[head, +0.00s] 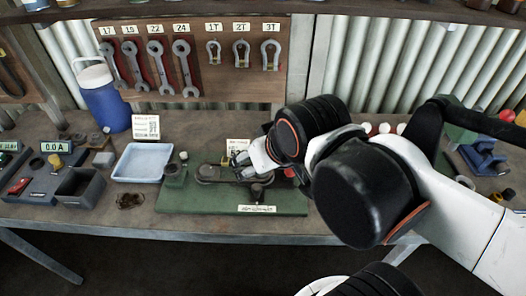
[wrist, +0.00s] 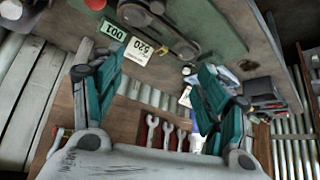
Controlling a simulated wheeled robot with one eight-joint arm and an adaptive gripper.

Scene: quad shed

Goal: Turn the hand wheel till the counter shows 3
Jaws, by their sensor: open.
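A green board (head: 232,203) lies on the bench and carries a dark belt drive (head: 207,174) with round pulleys; it also shows at the top of the wrist view (wrist: 165,28). I cannot tell for sure which round part is the hand wheel. A small green counter (wrist: 115,32) beside the drive shows tilted digits that look like 001. My gripper (head: 243,168) is above the board's middle, in front of part of the drive. In the wrist view its teal fingers (wrist: 160,85) are wide apart with nothing between them.
A pale blue tray (head: 142,163) and a grey open box (head: 80,187) stand left of the board. A blue jug (head: 103,98) stands behind. Wrenches (head: 148,65) hang on a back panel.

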